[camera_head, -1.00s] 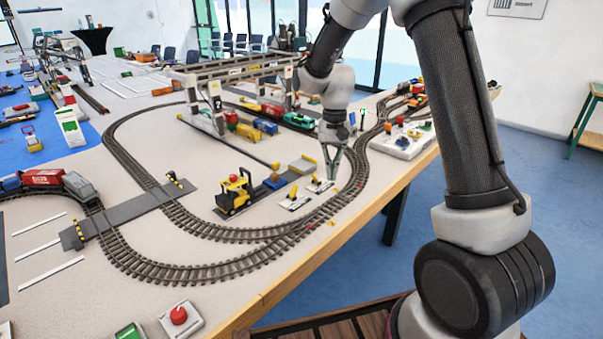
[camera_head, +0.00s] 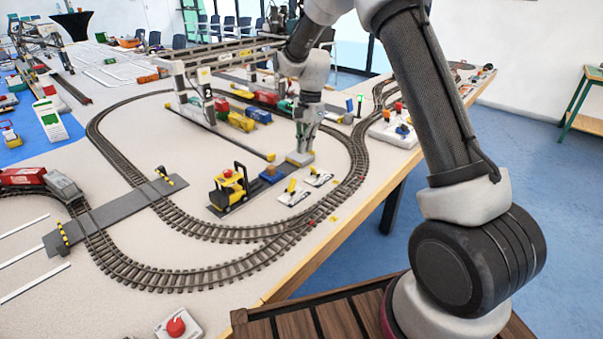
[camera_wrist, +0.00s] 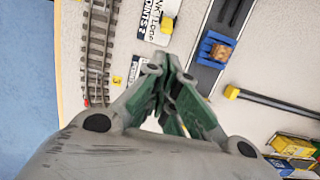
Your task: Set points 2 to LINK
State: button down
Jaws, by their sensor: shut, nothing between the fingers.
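Two small white lever plates lie side by side inside the track curve, a nearer one (camera_head: 293,193) and a farther one (camera_head: 319,180), each with a yellow-tipped lever. In the wrist view, a plate (camera_wrist: 152,22) lettered POINTS 2 and LINK lies at the top, its yellow lever tip (camera_wrist: 167,25) at its right side. Another lettered plate (camera_wrist: 134,68) is partly hidden by my fingers. My gripper (camera_head: 302,148) is shut and empty, pointing down just beyond the plates. In the wrist view my closed fingertips (camera_wrist: 172,62) are apart from the yellow tip. I cannot tell the lever's setting.
A gantry crane (camera_head: 205,80) and coloured containers (camera_head: 240,120) stand behind. Track (camera_head: 270,233) curves around the plates near the table edge.

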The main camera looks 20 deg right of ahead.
aim_at(292, 186)
jog(key=shift+f, duration=0.1)
jog(key=f, duration=0.6)
jog(key=s+a+f, duration=0.1)
jog(key=f, duration=0.2)
jog(key=shift+a+f, duration=0.1)
jog(key=shift+f, duration=0.25)
jog(key=shift+s+a+r+t+h, duration=0.15)
jog(key=shift+a+r+t+h, duration=0.15)
jog(key=shift+t+h, duration=0.15)
jog(key=shift+s+a+r+t+h, duration=0.35)
jog(key=shift+a+r+h, duration=0.1)
jog(key=shift+h, duration=0.3)
jog(key=shift+s+a+r, duration=0.25)
jog(key=shift+a, duration=0.2)
jog(key=shift+s+a+r, duration=0.2)
jog(key=shift+a, duration=0.2)
jog(key=shift+d, duration=0.1)
jog(key=shift+r, duration=0.75)
